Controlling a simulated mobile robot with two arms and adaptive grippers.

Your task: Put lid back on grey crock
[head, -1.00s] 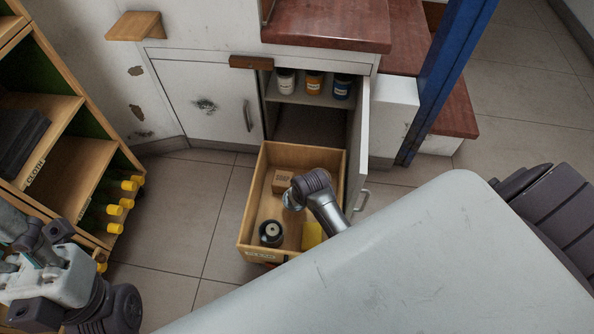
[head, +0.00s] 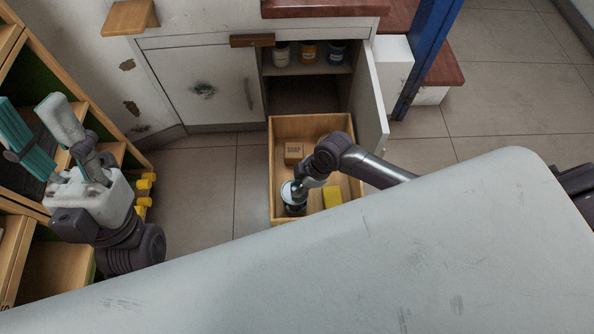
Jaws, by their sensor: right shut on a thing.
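My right gripper (head: 293,194) reaches into the wooden crate (head: 273,160) from the right and is shut at a dark round jar (head: 295,209) in its front left part. The gripper covers most of the jar, and its contact is too small to see clearly. I cannot tell whether this jar is the grey crock or whether a lid is on it; no other crock or loose lid is clearly seen. My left gripper (head: 32,108) is at the left, in front of the shelves, with its fingers apart and nothing seen between them.
The crate also holds a cardboard box (head: 293,152) and a yellow block (head: 333,195). An open cabinet door (head: 367,100) stands close beside my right arm. Several jars stand on the cabinet shelf (head: 300,70). Yellow-capped bottles (head: 144,187) stick out at the left shelves.

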